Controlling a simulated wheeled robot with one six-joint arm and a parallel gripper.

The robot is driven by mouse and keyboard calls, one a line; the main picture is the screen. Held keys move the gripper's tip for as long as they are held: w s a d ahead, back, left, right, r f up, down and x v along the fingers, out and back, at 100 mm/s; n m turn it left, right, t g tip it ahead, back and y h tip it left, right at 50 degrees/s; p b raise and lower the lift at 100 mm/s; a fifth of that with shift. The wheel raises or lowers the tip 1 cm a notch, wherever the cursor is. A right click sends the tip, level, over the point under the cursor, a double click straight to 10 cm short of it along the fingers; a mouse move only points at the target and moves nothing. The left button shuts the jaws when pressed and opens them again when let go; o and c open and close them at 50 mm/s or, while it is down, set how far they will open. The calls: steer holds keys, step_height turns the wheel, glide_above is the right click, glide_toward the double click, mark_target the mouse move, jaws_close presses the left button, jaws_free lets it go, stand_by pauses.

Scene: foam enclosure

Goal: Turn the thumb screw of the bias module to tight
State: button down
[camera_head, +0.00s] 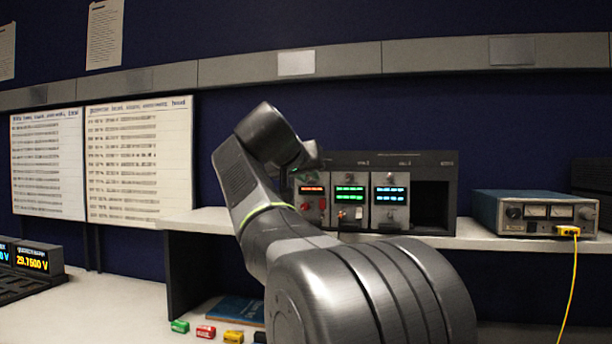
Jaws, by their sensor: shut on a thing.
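A dark instrument rack (410,158) stands on the shelf. It holds a module with an orange-red display and red knobs (313,202), a module with a green display (350,203) and a module with a cyan display (389,203). The labels are too small to read, so I cannot tell by name which is the bias module. My gripper (308,156) is at the rack's upper left front, partly behind my wrist. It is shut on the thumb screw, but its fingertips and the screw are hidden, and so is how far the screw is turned.
The rack's right bay (431,206) is empty. A blue bench instrument (535,213) with a yellow cable (573,280) stands to the right. Small coloured blocks (205,331) and a blue book (236,309) lie below the shelf. My arm crosses the middle of the view.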

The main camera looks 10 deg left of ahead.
steer(key=m, duration=0.1)
steer(key=m+y, duration=0.1)
steer(key=shift+d+f+m+y+b, duration=0.15)
steer(key=shift+f+m+y+b, duration=0.05)
steer(key=shift+m+y+b, duration=0.15)
steer(key=shift+d+m+y+b, duration=0.1)
steer(key=shift+m+y+b, duration=0.5)
steer(key=shift+m+y, duration=0.5)
steer(key=shift+m, duration=0.35)
steer(key=c, duration=1.3)
jaws_free()
steer(key=shift+c, duration=0.2)
steer(key=shift+r, duration=0.1)
steer(key=v, duration=1.3)
steer(key=shift+s, duration=0.45)
